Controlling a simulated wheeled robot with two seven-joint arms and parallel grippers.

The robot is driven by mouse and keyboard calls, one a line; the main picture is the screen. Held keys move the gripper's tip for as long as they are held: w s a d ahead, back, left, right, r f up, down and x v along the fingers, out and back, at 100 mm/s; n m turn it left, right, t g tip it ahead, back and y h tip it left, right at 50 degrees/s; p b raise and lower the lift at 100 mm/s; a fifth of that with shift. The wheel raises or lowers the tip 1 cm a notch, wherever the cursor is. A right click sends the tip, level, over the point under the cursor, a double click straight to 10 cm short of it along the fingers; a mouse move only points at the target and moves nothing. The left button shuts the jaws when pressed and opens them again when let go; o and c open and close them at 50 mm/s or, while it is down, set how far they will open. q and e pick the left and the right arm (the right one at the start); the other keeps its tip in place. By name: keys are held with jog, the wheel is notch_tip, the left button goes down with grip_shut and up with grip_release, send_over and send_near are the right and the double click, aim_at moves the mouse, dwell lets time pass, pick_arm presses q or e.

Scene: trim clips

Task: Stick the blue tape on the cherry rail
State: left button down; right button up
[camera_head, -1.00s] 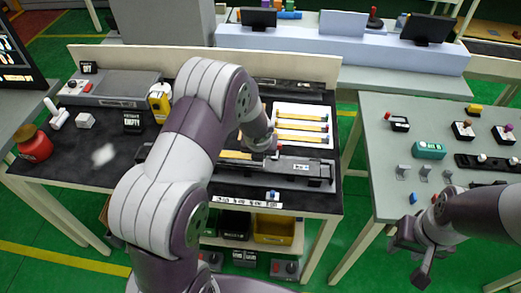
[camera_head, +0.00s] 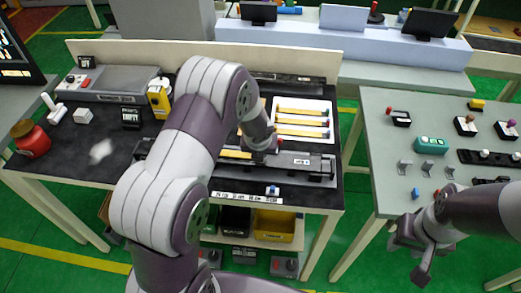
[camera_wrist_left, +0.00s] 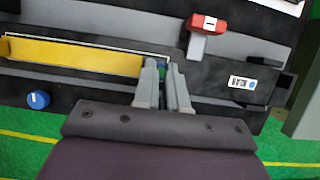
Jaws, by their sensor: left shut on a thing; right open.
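My left gripper (camera_wrist_left: 164,90) is shut at the right end of a long yellow strip (camera_wrist_left: 75,57), where a small blue-green bit shows between the fingers. The strip lies along a grey rail fixture, with a pale edge behind it; I cannot tell if it touches. In the head view, my left arm hides this gripper, and part of the strip (camera_head: 236,154) shows beside the arm on the rail fixture (camera_head: 308,163). I cannot make out a cherry colour on the rail. A red-topped part (camera_wrist_left: 208,23) stands nearby. My right gripper (camera_head: 421,255) is open and empty, off the right table's front edge.
A white board (camera_head: 304,110) with several yellow strips with coloured ends lies behind the fixture. A blue round cap (camera_wrist_left: 38,99) is near the table's front. A red jar (camera_head: 31,140), a yellow device (camera_head: 159,98) and a grey box (camera_head: 112,86) stand left. The right table (camera_head: 385,150) holds several small parts.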

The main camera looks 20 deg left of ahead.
pick_arm(q)
jog(key=c, duration=1.1)
grip_release()
